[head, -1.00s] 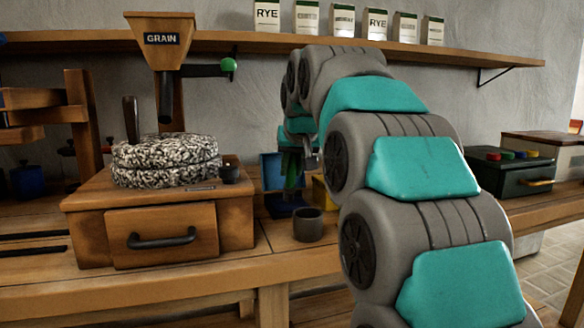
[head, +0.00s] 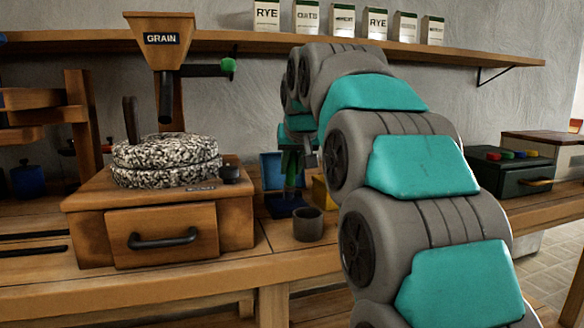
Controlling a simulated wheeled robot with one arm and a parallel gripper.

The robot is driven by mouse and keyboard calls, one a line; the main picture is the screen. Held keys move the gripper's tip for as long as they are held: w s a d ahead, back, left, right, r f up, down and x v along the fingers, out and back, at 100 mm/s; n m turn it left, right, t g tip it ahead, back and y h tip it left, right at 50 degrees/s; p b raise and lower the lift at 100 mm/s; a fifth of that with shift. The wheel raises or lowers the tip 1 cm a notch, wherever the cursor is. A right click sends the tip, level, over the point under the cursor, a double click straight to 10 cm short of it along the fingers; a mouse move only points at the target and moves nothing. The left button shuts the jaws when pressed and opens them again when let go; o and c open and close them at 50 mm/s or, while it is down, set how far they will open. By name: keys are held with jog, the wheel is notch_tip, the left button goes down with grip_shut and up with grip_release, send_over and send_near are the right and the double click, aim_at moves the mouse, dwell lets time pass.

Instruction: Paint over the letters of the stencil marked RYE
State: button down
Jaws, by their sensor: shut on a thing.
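My gripper (head: 297,165) is small and far off, at the end of my grey and teal arm, in front of the blue upright panel (head: 270,170) on the bench. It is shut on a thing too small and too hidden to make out. No stencil can be made out; my arm covers much of the bench to the right of the gripper. White packets lettered RYE stand on the wall shelf, one at its left (head: 267,15) and one in its middle (head: 376,23). No brush or paint can be clearly told.
A grain mill with round stones (head: 165,160) and a drawer box (head: 162,236) stands at the left. A dark grey cup (head: 308,225) stands on the bench (head: 150,293) near the gripper. A dark green box with coloured knobs (head: 512,172) sits at the right. The shelf (head: 470,52) runs above.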

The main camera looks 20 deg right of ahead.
jog(key=shift+r+p, duration=1)
jog(key=shift+r, duration=2.15)
